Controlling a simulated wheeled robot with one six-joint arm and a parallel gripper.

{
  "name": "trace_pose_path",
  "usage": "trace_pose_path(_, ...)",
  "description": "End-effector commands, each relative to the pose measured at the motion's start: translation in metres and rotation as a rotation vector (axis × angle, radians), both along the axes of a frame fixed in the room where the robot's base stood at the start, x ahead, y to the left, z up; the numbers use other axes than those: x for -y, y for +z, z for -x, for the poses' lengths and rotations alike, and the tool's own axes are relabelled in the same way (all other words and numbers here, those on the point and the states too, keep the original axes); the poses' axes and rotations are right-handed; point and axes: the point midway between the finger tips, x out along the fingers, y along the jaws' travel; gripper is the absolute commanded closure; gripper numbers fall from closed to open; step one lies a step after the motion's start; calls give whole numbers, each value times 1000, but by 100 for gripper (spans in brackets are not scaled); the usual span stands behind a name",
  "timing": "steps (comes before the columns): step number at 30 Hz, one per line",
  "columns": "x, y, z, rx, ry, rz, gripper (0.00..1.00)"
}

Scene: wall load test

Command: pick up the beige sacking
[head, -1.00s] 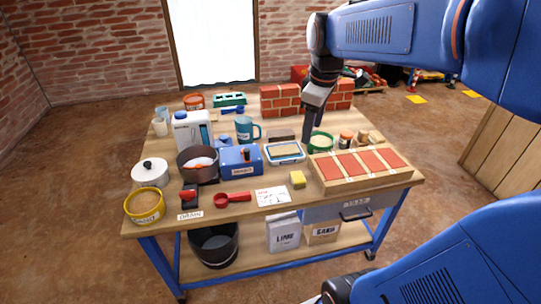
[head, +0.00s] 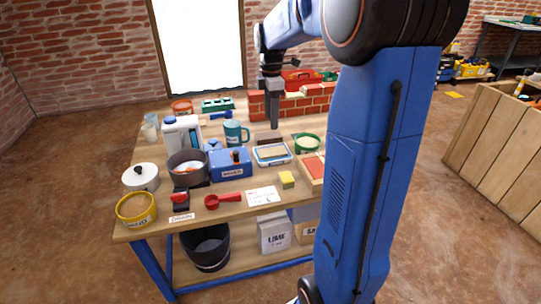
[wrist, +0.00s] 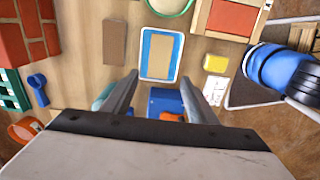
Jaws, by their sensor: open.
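A flat beige piece, which looks like the sacking (head: 270,152), lies inside a blue container with a pale rim (head: 289,159) near the middle of the workbench. In the wrist view the beige sacking (wrist: 160,53) shows as a rectangle in the blue container (wrist: 144,62), just beyond my fingertips.
A brown block (head: 269,139) lies close behind the container. A blue box (head: 231,165), a teal mug (head: 235,133) and a green-rimmed bowl (head: 308,143) stand around it. The brick wall (head: 310,102) stands at the back. My arm hides the bench's right end.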

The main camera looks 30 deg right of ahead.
Motion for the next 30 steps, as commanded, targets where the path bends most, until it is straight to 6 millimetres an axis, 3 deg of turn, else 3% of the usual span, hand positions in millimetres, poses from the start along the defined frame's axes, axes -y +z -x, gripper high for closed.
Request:
trace_pose_path(12, 0, -74, 0, -2, -1, -1, 47)
trace_pose_path(23, 1, -100, 0, -1, -1, 0, 47)
trace_pose_path(30, 4, -132, 1, -2, -1, -1, 47)
